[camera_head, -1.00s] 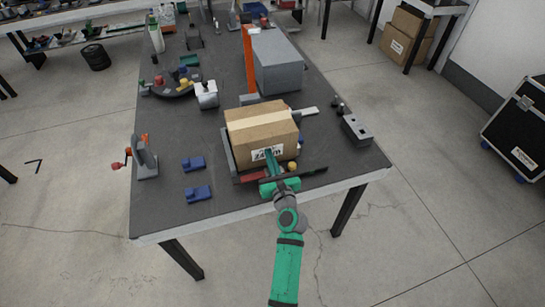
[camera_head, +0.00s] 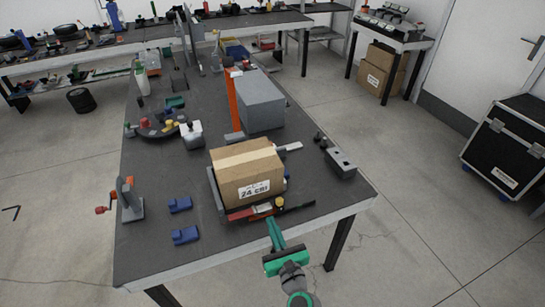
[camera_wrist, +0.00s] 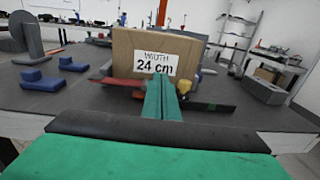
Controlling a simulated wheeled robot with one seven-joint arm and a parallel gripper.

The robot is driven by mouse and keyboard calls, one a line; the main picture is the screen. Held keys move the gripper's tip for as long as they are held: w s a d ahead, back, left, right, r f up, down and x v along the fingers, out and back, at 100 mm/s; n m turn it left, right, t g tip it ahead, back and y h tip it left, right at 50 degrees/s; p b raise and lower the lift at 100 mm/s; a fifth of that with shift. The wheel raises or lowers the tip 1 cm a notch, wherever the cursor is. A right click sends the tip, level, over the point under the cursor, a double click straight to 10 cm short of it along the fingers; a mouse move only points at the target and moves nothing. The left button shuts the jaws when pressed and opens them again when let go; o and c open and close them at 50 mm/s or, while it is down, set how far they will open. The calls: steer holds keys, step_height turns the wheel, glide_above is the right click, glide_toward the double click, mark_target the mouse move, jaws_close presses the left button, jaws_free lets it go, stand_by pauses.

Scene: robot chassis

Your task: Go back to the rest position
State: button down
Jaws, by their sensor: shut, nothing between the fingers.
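My gripper (camera_head: 272,222) is at the front edge of the dark worktable (camera_head: 150,215), in front of the cardboard box. Its green fingers are together with nothing between them; they also show in the wrist view (camera_wrist: 167,82). The cardboard box (camera_head: 247,175) stands upright on the table in a low fixture with a red part (camera_head: 250,212) along its front. Its label reads 24 cm. In the wrist view the box (camera_wrist: 125,52) stands beyond the fingertips, partly hidden by them.
Two blue blocks (camera_head: 185,236) and a grey crank device (camera_head: 129,200) stand left on the table. A grey block (camera_head: 261,102) and an orange post (camera_head: 234,105) stand behind the box. A grey bar (camera_head: 340,163) lies right. A black case (camera_head: 507,145) stands on the floor right.

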steer(key=s+d+f+n+g+h, duration=0.1)
steer(key=s+f+n+h, duration=0.2)
steer(key=s, duration=0.4)
steer(key=s+d+f+n+h, duration=0.1)
steer(key=s+f+n, duration=0.2)
steer(key=s+n, duration=0.35)
steer(key=s+d+f+n+g+h, duration=0.1)
steer(key=s+f+n, duration=0.25)
steer(key=s, duration=0.35)
steer(key=s+a+r+n, duration=0.1)
steer(key=s+r+n, duration=0.3)
steer(key=s+n, duration=0.5)
steer(key=s+r+n+h, duration=0.1)
steer(key=s+r+n, duration=0.4)
steer(key=s+n, duration=0.4)
steer(key=shift+a+r+n, duration=0.2)
steer(key=shift+a+n, duration=0.2)
steer(key=shift+n, duration=0.1)
